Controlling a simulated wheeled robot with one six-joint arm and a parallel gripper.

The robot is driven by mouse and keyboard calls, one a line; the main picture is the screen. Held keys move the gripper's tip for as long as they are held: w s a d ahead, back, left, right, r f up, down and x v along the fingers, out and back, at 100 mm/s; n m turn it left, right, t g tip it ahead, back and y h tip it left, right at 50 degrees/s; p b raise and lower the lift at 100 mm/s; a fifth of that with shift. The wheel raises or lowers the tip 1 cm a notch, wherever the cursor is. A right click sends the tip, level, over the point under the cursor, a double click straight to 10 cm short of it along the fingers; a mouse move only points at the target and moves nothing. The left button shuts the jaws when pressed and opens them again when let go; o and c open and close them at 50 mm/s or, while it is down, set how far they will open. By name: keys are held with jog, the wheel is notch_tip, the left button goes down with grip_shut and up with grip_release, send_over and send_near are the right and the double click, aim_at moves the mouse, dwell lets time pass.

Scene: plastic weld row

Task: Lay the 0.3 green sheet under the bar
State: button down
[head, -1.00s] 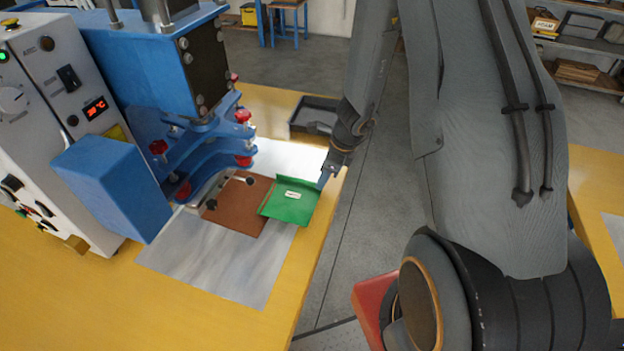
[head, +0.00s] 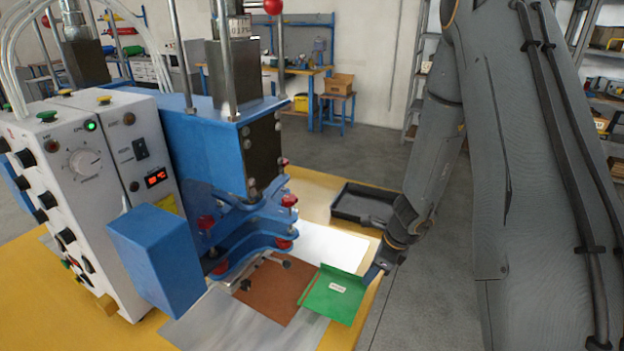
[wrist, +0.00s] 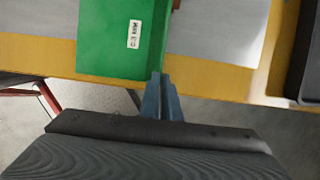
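The green sheet (head: 335,294) has a small white label and lies partly over the right edge of a brown sheet (head: 268,290), in front of the blue press. The bar (head: 232,284) is a low metal piece under the press head, to the left of the green sheet; the press hides much of it. My gripper (head: 371,274) is at the right edge of the green sheet. In the wrist view its blue fingers (wrist: 160,95) are close together at the near edge of the green sheet (wrist: 122,40), which appears pinched between them. The label's print is too blurred to read.
The blue press (head: 222,150) and its white control box (head: 110,165) stand at the left. A black tray (head: 345,215) sits behind the green sheet on the yellow table (head: 318,200). A bare metal plate (head: 215,325) lies in front of the brown sheet.

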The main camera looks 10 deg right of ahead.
aim_at(349, 287)
jog(key=a+n, duration=0.2)
jog(key=n, duration=0.1)
jog(key=shift+w+g, duration=0.4)
jog(key=a+n+g, duration=0.1)
jog(key=n, duration=0.2)
jog(key=a+n+g, duration=0.1)
jog(key=a+n, duration=0.1)
jog(key=n, duration=0.2)
jog(key=a+n+g+b, duration=0.1)
jog(key=a+n, duration=0.1)
jog(key=n, duration=0.2)
jog(key=shift+f, duration=0.4)
jog(key=n, duration=0.3)
jog(key=shift+s+a+f+g+h, duration=0.1)
jog(key=shift+g+h, duration=0.2)
jog(key=shift+g, duration=0.1)
jog(key=n, duration=0.3)
jog(key=shift+h, duration=0.4)
jog(key=n, duration=0.1)
jog(key=d+n+h, duration=0.1)
jog(key=n, duration=0.3)
jog(key=shift+d+g+b, duration=0.3)
jog(key=shift+g, duration=0.1)
